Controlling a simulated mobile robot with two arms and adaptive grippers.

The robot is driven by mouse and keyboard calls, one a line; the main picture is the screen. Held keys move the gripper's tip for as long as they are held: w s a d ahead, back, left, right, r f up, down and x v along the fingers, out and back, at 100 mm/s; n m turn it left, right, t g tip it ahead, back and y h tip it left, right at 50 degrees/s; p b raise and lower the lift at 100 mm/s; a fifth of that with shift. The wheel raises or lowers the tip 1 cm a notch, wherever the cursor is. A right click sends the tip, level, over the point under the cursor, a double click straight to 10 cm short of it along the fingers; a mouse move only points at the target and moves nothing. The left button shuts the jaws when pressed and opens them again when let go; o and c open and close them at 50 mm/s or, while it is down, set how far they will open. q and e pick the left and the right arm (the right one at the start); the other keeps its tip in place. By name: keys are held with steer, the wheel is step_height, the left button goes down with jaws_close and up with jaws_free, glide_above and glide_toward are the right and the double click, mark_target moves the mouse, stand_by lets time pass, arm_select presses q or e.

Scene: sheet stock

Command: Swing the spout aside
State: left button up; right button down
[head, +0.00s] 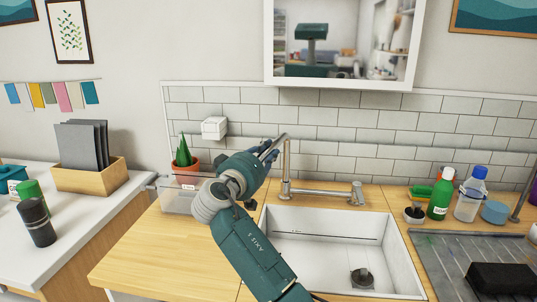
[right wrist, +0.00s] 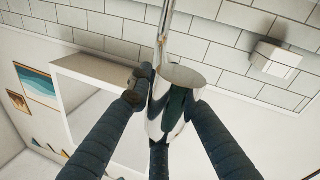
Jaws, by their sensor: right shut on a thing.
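The metal tap stands behind the white sink (head: 408,262), with its upright pipe (head: 287,168) on a low bar that runs right to a handle (head: 357,192). The spout (head: 279,140) bends from the top of the pipe toward the left, away from over the basin. My right gripper (head: 268,152) is shut on the spout near its outer end. In the right wrist view the shiny spout (right wrist: 176,78) sits between the dark fingers of the right gripper (right wrist: 163,95). My left gripper is not in view.
A potted cactus (head: 184,153) and a clear bin (head: 176,199) stand left of my right gripper. A green bottle (head: 440,195), a blue-capped bottle (head: 469,194) and a dark cup (head: 414,214) stand right of the tap. A mirror-like framed panel (head: 402,78) hangs above.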

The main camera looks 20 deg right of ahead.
steer(key=shift+r, duration=0.25)
steer(key=c, duration=1.6)
jaws_free()
steer(key=shift+w, duration=0.1)
steer(key=shift+f, duration=0.15)
steer(key=shift+a, duration=0.1)
steer(key=v, duration=1.2)
